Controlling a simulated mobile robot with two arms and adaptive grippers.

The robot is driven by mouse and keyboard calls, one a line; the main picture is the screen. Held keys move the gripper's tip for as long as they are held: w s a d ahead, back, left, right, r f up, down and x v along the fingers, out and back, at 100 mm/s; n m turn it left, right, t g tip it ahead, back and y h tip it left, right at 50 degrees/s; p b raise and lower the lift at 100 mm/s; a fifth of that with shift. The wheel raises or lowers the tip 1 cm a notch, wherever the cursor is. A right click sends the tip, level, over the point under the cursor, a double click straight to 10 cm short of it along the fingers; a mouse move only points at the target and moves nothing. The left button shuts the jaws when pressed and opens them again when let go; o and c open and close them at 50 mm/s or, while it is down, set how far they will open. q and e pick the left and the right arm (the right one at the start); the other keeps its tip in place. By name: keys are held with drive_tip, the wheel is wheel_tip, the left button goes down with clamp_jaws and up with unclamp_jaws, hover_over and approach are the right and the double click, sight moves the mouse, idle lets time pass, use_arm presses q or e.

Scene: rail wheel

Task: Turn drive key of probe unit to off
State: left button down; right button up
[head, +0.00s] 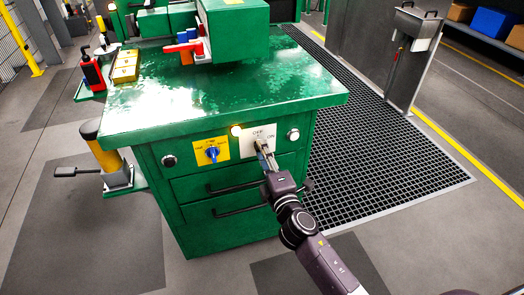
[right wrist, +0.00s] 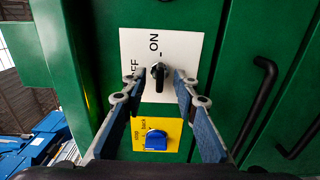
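The probe unit is a green cabinet (head: 225,105) with a front control panel. A white plate (head: 247,145) on it is marked OFF and ON. In the right wrist view the plate (right wrist: 190,45) carries a black key (right wrist: 158,72), which looks lined up with the ON mark. My right gripper (head: 262,146) is in front of the plate. In the right wrist view its fingers (right wrist: 158,85) are spread on both sides of the key, with visible gaps and nothing held. In the head view the gripper hides the key. My left gripper is not in view.
A yellow plate (head: 221,151) with a blue knob (head: 212,152) sits left of the white plate. Drawer handles (head: 242,210) stick out below. A black floor grate (head: 380,130) lies right of the cabinet; a yellow-black post (head: 102,150) stands left.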

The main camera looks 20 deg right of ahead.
clamp_jaws()
